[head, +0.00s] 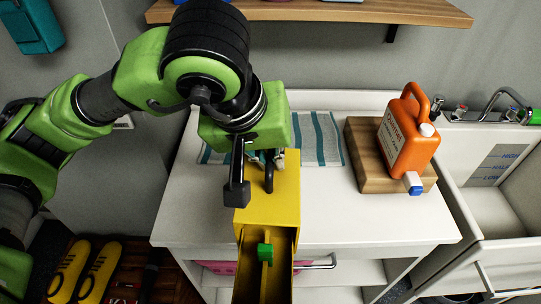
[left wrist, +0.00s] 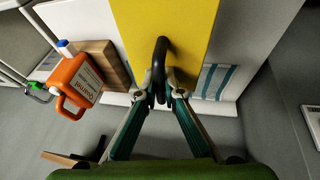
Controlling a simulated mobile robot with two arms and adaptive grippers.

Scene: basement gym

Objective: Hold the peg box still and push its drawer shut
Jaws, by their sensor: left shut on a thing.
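The yellow peg box (head: 284,193) stands on the white counter near its front edge, with a black looped handle on top. Its drawer (head: 283,283) is pulled out over the counter's front edge and runs past the bottom of the head view. A green piece (head: 265,252) shows in the open drawer. My left gripper (left wrist: 160,94) is shut on the box's black handle (left wrist: 159,56), its two fingers on either side of it. In the head view my left arm hides part of the box top. My right gripper is in neither view.
A striped cloth (head: 325,140) lies behind the box. An orange jug (head: 405,140) stands on a wooden block (head: 366,165) to the right, beside a sink (head: 508,190). A wooden shelf (head: 350,12) hangs above. Yellow shoes (head: 98,270) are on the floor at left.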

